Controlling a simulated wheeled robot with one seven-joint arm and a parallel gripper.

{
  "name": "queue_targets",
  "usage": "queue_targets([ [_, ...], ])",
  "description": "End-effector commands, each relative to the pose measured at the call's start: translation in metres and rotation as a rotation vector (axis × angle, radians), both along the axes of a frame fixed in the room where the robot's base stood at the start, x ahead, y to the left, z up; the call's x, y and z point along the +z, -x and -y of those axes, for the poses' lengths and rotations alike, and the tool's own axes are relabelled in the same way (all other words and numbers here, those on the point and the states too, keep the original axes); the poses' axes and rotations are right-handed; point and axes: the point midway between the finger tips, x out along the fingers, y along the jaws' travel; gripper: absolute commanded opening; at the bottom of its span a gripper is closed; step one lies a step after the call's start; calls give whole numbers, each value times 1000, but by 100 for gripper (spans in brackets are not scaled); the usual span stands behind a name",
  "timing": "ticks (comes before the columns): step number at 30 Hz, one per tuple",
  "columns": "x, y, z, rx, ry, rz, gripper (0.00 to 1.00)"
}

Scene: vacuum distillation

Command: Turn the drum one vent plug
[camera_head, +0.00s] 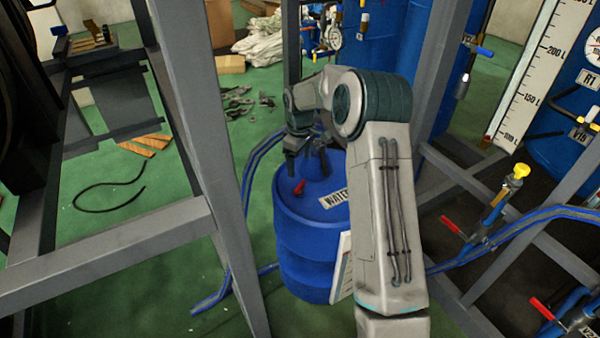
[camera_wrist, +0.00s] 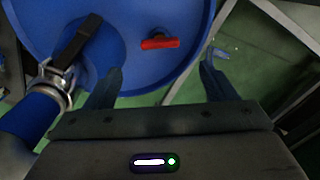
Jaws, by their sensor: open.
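A blue drum (camera_head: 300,245) with a "WATER" label (camera_head: 335,199) on its lid stands on the green floor in the head view. A red plug with a bar-shaped handle (camera_head: 299,187) sits on the lid. In the wrist view the plug (camera_wrist: 160,43) lies beyond the fingertips, near the lid's edge, between the two finger lines. My gripper (camera_head: 306,150) is above the lid, behind the plug in the head view. Its fingers are spread and empty in the wrist view (camera_wrist: 162,66), and do not touch the plug. My arm hides the drum's right side.
In the wrist view a blue hose (camera_wrist: 30,115) with a metal clamp (camera_wrist: 52,82) and a black lever (camera_wrist: 76,42) is close to the left finger. Grey frame posts (camera_head: 205,130) stand left of the drum. A yellow-knobbed valve (camera_head: 520,171) and blue pipes are at right.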

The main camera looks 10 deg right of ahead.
Motion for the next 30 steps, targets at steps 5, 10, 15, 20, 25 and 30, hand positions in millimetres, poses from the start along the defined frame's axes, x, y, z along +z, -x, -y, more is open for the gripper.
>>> queue_targets([
  [5,31,0,0,1,1,2,78],
  [10,43,0,0,1,0,0,78],
  [15,44,0,0,1,-1,-1,78],
  [20,44,0,0,1,0,0,78],
  [25,46,1,0,-1,1,1,78],
  [30,77,17,-3,-36,15,16,78],
])
